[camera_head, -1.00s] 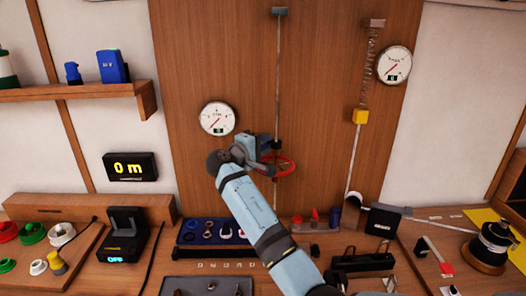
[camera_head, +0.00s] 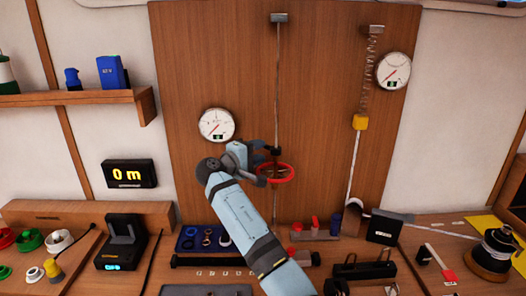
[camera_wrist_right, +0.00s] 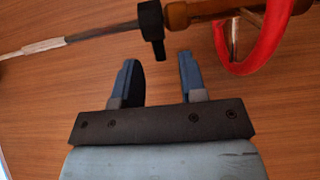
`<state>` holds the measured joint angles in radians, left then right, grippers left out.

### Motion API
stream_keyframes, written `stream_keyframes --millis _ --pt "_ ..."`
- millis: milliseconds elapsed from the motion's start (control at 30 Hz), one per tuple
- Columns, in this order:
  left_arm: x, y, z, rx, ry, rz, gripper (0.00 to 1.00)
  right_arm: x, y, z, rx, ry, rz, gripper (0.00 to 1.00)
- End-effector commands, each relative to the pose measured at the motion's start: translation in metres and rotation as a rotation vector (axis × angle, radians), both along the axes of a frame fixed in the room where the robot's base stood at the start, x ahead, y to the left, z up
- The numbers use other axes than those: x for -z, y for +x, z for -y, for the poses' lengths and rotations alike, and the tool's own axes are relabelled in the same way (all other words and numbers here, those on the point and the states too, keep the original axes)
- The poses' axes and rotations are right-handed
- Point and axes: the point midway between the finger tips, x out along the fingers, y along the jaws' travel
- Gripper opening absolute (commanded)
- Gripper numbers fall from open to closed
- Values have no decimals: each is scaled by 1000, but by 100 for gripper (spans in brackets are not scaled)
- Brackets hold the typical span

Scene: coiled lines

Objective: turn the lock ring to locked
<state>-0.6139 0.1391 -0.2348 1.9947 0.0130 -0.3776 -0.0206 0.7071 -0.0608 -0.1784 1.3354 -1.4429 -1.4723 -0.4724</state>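A vertical rod (camera_head: 278,80) on the wooden panel carries a red ring (camera_head: 290,178) with a dark fitting above it. In the right wrist view the red ring (camera_wrist_right: 264,45) is at the upper right, around a brown shaft. Beside it is a black collar with a projecting tab (camera_wrist_right: 152,28). I cannot tell for certain which is the lock ring, nor read a locked mark. My right gripper (camera_head: 259,152) is just left of the rod, above the red ring. In the wrist view its fingers (camera_wrist_right: 158,70) are apart and empty, with the black tab just beyond their tips. My left gripper is not in view.
Round gauges hang at left (camera_head: 217,125) and right (camera_head: 393,71). A spring line with a yellow block (camera_head: 360,122) runs right of the rod. Below is a bench with a blue tray (camera_head: 187,242), black boxes and small parts. The panel between the rods is clear.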

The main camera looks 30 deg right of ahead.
Motion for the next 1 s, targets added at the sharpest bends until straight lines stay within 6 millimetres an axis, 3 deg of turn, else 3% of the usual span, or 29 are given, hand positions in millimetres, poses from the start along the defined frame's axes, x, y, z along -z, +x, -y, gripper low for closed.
stream_keyframes --millis 300,500,1000 --pt "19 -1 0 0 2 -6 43 2 -23 -71 -2 2 0 38" --pt "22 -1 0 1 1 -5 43 1 -32 -98 0 1 0 38" --pt "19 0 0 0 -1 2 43 0 -36 -107 1 1 0 38"
